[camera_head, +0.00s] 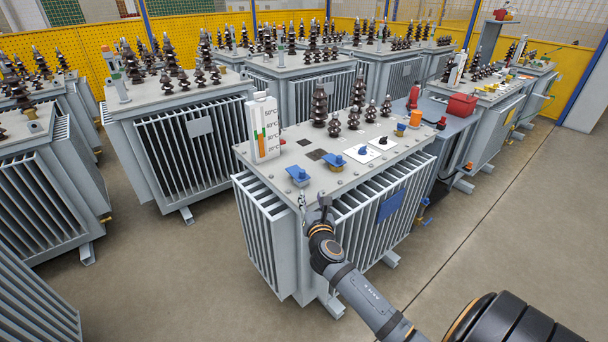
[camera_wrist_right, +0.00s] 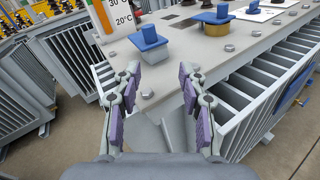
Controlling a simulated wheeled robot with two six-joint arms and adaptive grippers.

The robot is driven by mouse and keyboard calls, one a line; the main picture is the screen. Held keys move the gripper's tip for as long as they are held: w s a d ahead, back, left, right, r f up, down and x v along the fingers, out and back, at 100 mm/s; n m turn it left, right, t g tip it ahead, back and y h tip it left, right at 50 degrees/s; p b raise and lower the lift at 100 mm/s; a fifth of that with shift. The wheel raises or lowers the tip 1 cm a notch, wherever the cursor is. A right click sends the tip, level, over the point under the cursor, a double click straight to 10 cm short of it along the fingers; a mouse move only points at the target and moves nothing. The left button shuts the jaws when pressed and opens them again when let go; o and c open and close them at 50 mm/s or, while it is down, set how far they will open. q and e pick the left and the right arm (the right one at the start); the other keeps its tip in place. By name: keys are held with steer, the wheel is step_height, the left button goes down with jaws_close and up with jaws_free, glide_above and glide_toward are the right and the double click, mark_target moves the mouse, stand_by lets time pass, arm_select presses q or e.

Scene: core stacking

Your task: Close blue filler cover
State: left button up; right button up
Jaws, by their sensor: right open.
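Two blue covers stand on the grey top of the nearest transformer (camera_head: 320,184). The nearer blue cover (camera_head: 298,174) is by the front left edge; in the right wrist view its blue top (camera_wrist_right: 148,37) looks tilted above a grey base. The second blue cover (camera_head: 333,160) is farther right, and in the wrist view it sits on a yellowish base (camera_wrist_right: 212,17). I cannot tell for certain which is the filler cover. My right gripper (camera_head: 314,202) is open and empty at the front edge, just short of the nearer cover, touching neither. My left gripper is not in view.
A white temperature gauge (camera_head: 263,127) stands left of the covers. Dark ribbed insulators (camera_head: 319,107) rise behind. A white plate with a black knob (camera_head: 382,142) lies to the right. Other transformers (camera_head: 180,135) surround this one; bare floor lies to the right (camera_head: 510,220).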

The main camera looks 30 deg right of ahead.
mark_target(303, 175)
steer(key=w+d+n, duration=0.1)
steer(key=w, duration=0.2)
steer(key=w+d+r+n, duration=0.1)
steer(key=w, duration=0.3)
steer(key=w+d+n+t, duration=0.1)
steer(key=w+d, duration=0.1)
steer(key=w, duration=0.2)
steer(key=shift+r+y, duration=0.25)
steer(key=shift+y, duration=0.05)
steer(key=shift+c, duration=0.4)
steer(key=shift+a, duration=0.1)
jaws_close()
